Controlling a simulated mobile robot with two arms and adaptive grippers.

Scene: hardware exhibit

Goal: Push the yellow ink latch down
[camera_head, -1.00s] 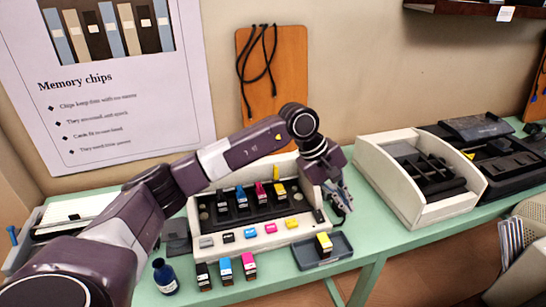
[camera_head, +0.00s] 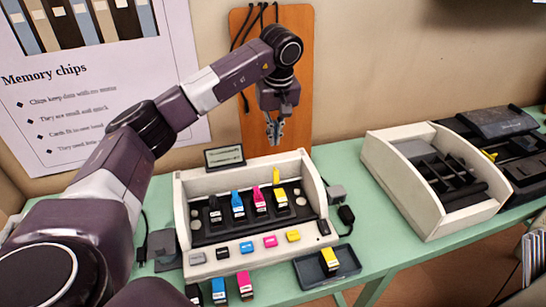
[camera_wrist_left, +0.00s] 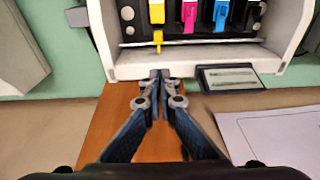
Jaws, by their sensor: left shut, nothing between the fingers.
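The cream ink unit (camera_head: 186,215) stands on the green table with black, blue, magenta and yellow cartridges in a row. The yellow ink latch (camera_head: 276,176) is a small tab standing upright behind the yellow cartridge (camera_head: 281,198). In the left wrist view the latch (camera_wrist_left: 158,40) sticks out from the yellow cartridge (camera_wrist_left: 157,12) toward my fingers. My left gripper (camera_head: 275,133) is shut and empty, pointing down above the unit's back edge, apart from the latch. Its fingertips show in the wrist view (camera_wrist_left: 160,75) close to the latch. My right gripper is not in view.
A small dark display (camera_head: 225,156) stands at the unit's back left. A grey tray (camera_head: 309,272) with a loose yellow cartridge (camera_head: 329,258) and several other cartridges lie in front. A cream organiser box (camera_head: 405,205) stands right. A wooden board (camera_head: 300,60) hangs behind my gripper.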

